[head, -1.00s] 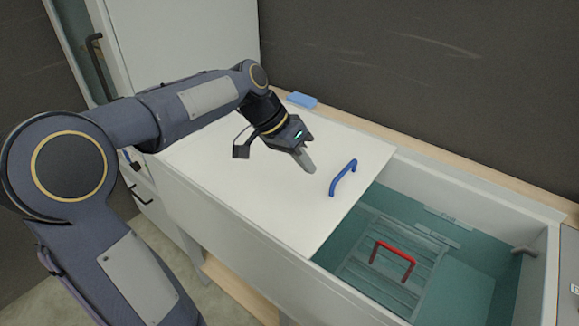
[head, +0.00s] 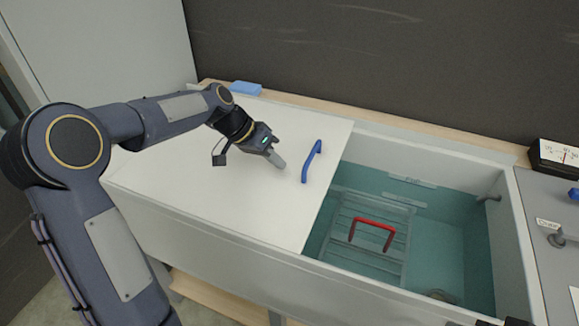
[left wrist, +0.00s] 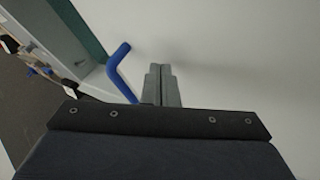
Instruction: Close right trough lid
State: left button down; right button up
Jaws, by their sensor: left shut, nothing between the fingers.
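A flat white lid (head: 230,182) with a blue bar handle (head: 313,162) covers the left part of a long white trough (head: 405,297). The right part of the trough is open and shows teal water inside. My left gripper (head: 281,164) is shut and empty, just left of the blue handle and over the lid. In the left wrist view my shut fingers (left wrist: 161,85) point across the pale lid, with the blue handle (left wrist: 119,70) beside them on the left. I cannot tell whether the fingertips touch the lid. My right gripper is not clearly in view.
A rack with a red handle (head: 372,232) sits in the open water. A blue block (head: 246,88) lies on the back ledge. A grey panel (head: 540,215) with a gauge box (head: 556,158) stands at the right. A dark wall (head: 380,60) is behind.

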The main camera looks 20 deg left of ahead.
aim_at(290, 179)
pick_arm(q)
jog(key=d, duration=0.1)
jog(key=s+d, duration=0.1)
jog(key=d, duration=0.1)
jog(key=shift+d, duration=0.25)
jog(key=shift+d+f, duration=0.1)
jog(key=shift+d, duration=0.15)
pick_arm(e)
jog(key=shift+r, duration=0.15)
